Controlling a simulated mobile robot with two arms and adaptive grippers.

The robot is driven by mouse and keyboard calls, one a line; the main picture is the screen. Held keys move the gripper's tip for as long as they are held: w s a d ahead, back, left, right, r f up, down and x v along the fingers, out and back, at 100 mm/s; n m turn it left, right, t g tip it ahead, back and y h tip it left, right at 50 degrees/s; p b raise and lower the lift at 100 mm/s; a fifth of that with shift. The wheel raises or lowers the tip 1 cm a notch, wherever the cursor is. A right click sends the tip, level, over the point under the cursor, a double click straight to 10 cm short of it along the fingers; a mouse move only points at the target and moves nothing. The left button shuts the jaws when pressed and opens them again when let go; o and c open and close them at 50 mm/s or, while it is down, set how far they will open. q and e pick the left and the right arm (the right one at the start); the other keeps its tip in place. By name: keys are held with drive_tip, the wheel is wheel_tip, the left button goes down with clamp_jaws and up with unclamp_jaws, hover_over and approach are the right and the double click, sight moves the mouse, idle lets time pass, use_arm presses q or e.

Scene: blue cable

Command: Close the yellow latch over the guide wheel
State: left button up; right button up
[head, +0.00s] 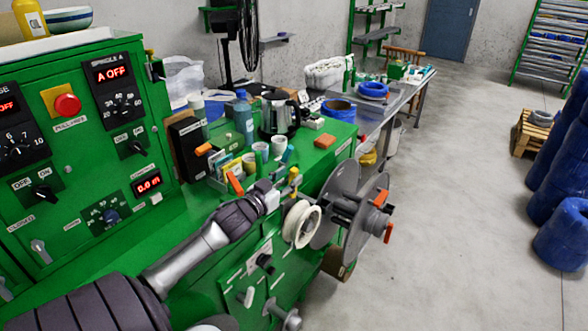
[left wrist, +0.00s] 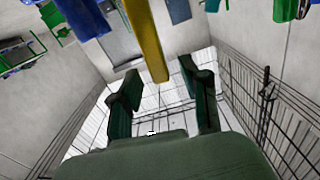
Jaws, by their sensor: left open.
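The white guide wheel (head: 302,224) is on the front of the green machine, left of the large grey reel. The small yellow latch (head: 294,177) stands up just above the wheel's upper left side. My left gripper (head: 280,197) is close beside the latch, and its fingers are small and partly hidden in the head view. In the left wrist view the gripper (left wrist: 164,88) is open. A yellow bar (left wrist: 145,38), apparently the latch, reaches down toward the gap between the fingertips. I cannot tell whether they touch. My right gripper is not in view.
The grey reel (head: 345,210) with orange handles stands right of the wheel. Cups, a kettle (head: 279,115) and a blue bottle (head: 243,117) stand on the green top behind. The control panel (head: 75,135) rises at left. Open floor lies to the right.

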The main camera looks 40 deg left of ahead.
sight(291, 174)
use_arm(q)
drive_tip(key=shift+w+a, duration=0.15)
drive_tip(key=shift+w, duration=1.35)
clamp_jaws()
